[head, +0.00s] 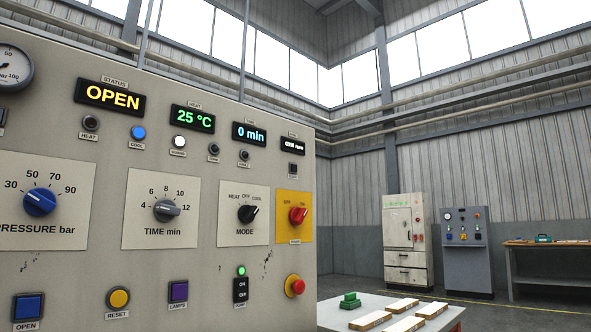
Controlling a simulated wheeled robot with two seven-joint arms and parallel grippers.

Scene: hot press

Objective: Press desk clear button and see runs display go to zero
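The control desk (110,140) fills the left and middle of the head view. A small dark display (293,146) at the right end of its display row shows white characters that seem to end in "runs"; the number is too small to read. Below it is a small dark square button (292,170) with a label that I cannot read. I cannot confirm that it is the clear button. Neither of my grippers is in view.
Other displays read OPEN (110,97), 25 °C (193,119) and 0 min (249,133). A red knob (298,215) on a yellow plate and a red mushroom button (295,286) sit lower right. A table (340,315) with pale boards stands beyond.

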